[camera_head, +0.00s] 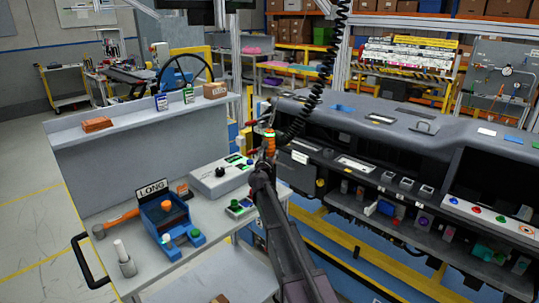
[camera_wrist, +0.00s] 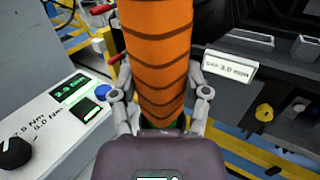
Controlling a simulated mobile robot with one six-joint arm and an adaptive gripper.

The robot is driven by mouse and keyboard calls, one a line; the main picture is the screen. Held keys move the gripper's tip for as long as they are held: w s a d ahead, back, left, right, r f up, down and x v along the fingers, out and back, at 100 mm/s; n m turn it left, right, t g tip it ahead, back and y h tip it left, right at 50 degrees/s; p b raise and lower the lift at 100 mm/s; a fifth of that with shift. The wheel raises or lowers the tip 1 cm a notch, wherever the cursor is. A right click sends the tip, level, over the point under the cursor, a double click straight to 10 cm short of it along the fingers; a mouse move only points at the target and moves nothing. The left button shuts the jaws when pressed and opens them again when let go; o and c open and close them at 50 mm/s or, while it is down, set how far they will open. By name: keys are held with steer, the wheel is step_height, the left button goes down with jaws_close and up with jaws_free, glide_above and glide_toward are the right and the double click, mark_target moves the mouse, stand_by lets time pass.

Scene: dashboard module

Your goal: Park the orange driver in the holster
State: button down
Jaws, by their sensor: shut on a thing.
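The orange driver (camera_wrist: 160,60) fills the top middle of the wrist view, an orange cylinder with dark ridges. My gripper (camera_wrist: 160,100) is shut on it, one finger on each side. In the head view the driver (camera_head: 270,141) is small and upright at the end of my arm, right of the grey workbench, with a black coiled cord (camera_head: 325,75) rising from it. The driver's lower end is hidden by my gripper and arm. I cannot clearly pick out the holster in either view.
A torque controller box (camera_head: 222,177) with a knob and green display stands on the workbench (camera_head: 150,265), left of my arm. It also shows in the wrist view (camera_wrist: 45,125). A blue bin (camera_head: 165,213) stands below the LONG sign. The dashboard (camera_head: 425,135) lies close on the right.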

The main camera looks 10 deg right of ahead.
jaws_free()
steer(key=shift+s, duration=0.15)
